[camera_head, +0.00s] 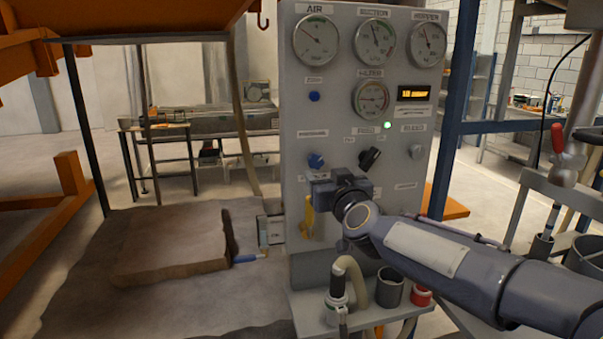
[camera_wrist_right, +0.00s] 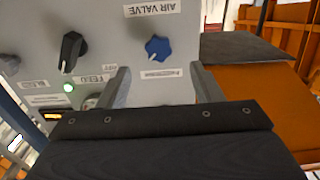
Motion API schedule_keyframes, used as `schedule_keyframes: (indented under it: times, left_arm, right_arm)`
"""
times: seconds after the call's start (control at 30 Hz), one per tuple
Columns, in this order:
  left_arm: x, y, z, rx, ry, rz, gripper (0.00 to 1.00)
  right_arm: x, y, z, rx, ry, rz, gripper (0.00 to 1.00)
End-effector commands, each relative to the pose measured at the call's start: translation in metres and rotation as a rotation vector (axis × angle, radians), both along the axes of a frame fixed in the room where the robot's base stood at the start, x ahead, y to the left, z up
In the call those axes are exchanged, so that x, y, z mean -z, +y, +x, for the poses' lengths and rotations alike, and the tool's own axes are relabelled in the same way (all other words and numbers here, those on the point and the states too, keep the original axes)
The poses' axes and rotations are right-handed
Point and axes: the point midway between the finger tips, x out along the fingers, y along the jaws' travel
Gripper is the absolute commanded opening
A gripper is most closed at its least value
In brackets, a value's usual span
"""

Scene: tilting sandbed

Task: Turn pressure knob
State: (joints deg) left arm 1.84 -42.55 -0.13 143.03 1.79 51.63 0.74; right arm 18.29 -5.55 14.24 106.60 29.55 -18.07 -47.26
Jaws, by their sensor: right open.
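The blue pressure knob (camera_head: 316,160) is on the left of the grey control panel (camera_head: 300,200), under a small label. In the right wrist view, which looks upside down, the blue knob (camera_wrist_right: 157,48) is ahead of the gap between my two fingers, with a white label beside it. My right gripper (camera_wrist_right: 162,80) is open and empty, its fingers apart and not touching the knob. In the head view my right gripper (camera_head: 322,192) is just below the blue knob; its fingers are partly hidden. My left gripper is not in view.
A black knob (camera_head: 370,158) and a grey knob (camera_head: 416,151) are to the right of the blue one. A green light (camera_head: 387,125) is lit below the gauges. A yellow handle (camera_head: 309,214) hangs beside my gripper. A sandbed (camera_head: 170,245) lies at left.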

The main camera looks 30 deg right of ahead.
Motion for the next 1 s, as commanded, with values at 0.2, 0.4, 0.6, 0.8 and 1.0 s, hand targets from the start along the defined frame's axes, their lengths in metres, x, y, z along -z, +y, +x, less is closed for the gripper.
schedule_keyframes:
  times: [0.2,0.4,0.6,0.8,1.0]
  left_arm:
    - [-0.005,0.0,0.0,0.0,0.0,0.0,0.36]
    - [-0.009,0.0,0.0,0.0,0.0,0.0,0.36]
    - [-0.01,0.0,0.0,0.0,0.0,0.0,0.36]
    - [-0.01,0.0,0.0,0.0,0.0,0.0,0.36]
    - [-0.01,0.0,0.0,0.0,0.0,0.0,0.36]
  right_arm:
    - [0.0,-0.008,0.034,-0.002,0.004,0.002,0.59]
    - [-0.001,-0.014,0.06,-0.003,0.002,0.003,0.59]
    - [0.0,-0.016,0.069,-0.003,0.002,0.001,0.59]
    - [0.0,-0.016,0.069,-0.003,0.002,0.001,0.59]
    - [0.0,-0.016,0.069,-0.003,0.002,0.001,0.34]
